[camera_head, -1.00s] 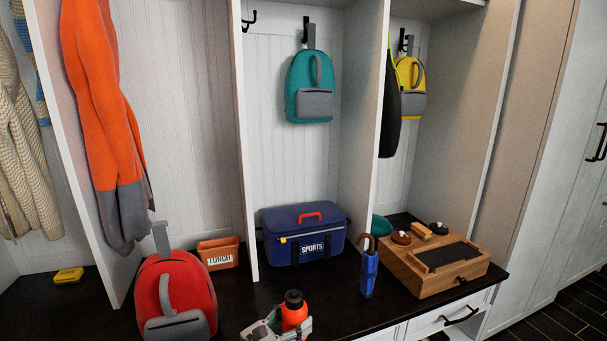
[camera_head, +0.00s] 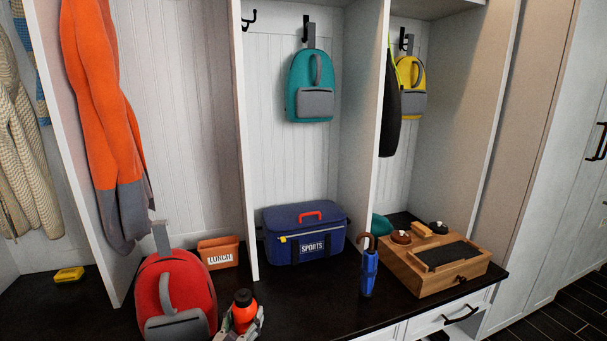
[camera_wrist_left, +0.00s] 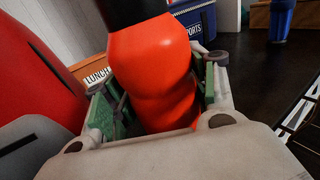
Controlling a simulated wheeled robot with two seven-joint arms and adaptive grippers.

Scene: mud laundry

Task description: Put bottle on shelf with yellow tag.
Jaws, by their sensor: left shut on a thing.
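The bottle (camera_head: 243,313) is orange-red with a black cap. It is at the bottom middle of the head view, just right of the red backpack. My left gripper (camera_head: 242,326) is shut around its body. In the left wrist view the bottle (camera_wrist_left: 155,75) fills the space between the green finger pads of the gripper (camera_wrist_left: 160,98); its top leans toward the upper left. I cannot tell whether its base touches the bench. A small yellow item (camera_head: 68,274), possibly the yellow tag, lies on the left compartment's dark shelf. My right gripper is out of view.
The red backpack (camera_head: 176,295) stands beside the bottle, left of it. Behind are an orange LUNCH box (camera_head: 218,253) and a blue SPORTS bag (camera_head: 305,240). An upright divider (camera_head: 245,150) separates the compartments. An umbrella (camera_head: 368,272) and wooden box (camera_head: 435,265) stand to the right.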

